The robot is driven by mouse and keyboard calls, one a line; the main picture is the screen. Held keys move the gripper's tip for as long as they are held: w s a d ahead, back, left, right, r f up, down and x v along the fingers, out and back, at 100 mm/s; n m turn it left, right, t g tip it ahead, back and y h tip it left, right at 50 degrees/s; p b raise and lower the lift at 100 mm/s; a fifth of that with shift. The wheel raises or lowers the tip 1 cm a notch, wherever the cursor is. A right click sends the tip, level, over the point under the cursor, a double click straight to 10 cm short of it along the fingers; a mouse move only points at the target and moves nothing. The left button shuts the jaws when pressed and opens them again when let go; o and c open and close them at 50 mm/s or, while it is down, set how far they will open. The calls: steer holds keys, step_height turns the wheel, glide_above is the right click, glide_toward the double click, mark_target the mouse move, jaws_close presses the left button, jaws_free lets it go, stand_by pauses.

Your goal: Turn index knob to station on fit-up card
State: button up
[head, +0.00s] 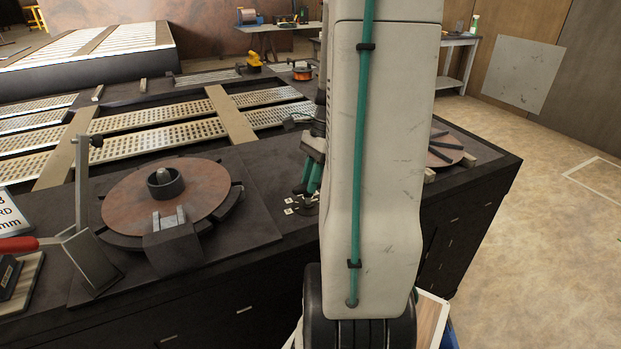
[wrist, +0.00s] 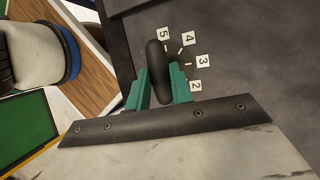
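The index knob (wrist: 157,72) is a dark, rounded bar standing between my gripper's green fingers in the wrist view. White number plates 5, 4, 3 and 2 (wrist: 203,61) curve around its right side, with pale tick marks inside them. I cannot tell which plate the knob points at. My gripper (wrist: 160,84) has a finger against each side of the knob. In the head view my gripper (head: 309,176) is low over the bench, partly behind my arm.
A copper-coloured reel disc (head: 195,190) with a dark hub sits on a plate left of my arm. A red-handled clamp (head: 18,244) and an upright post (head: 82,180) stand near it. Slatted grates (head: 160,133) lie behind. Open floor is at the right.

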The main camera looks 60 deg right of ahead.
jaws_close()
steer(key=n+g, duration=0.1)
steer(key=n, duration=0.2)
steer(key=shift+w+n+g, duration=0.2)
steer(key=shift+n+g, duration=0.2)
steer(key=n+g, duration=0.1)
steer(key=n, duration=0.1)
steer(key=n+h, duration=0.1)
steer(key=n, duration=0.1)
steer(key=shift+w+n+g, duration=0.15)
steer(key=shift+n+g, duration=0.15)
steer(key=shift+g, duration=0.1)
steer(key=n, duration=0.2)
steer(key=n+g+h, duration=0.1)
steer(key=n, duration=0.1)
steer(key=shift+w+a, duration=0.15)
steer(key=shift+a, duration=0.05)
steer(key=n+h, duration=0.1)
steer(key=n, duration=0.1)
steer(key=n+g+h, duration=0.1)
steer(key=n, duration=0.2)
steer(key=shift+a, duration=0.2)
steer(key=shift+n, duration=0.3)
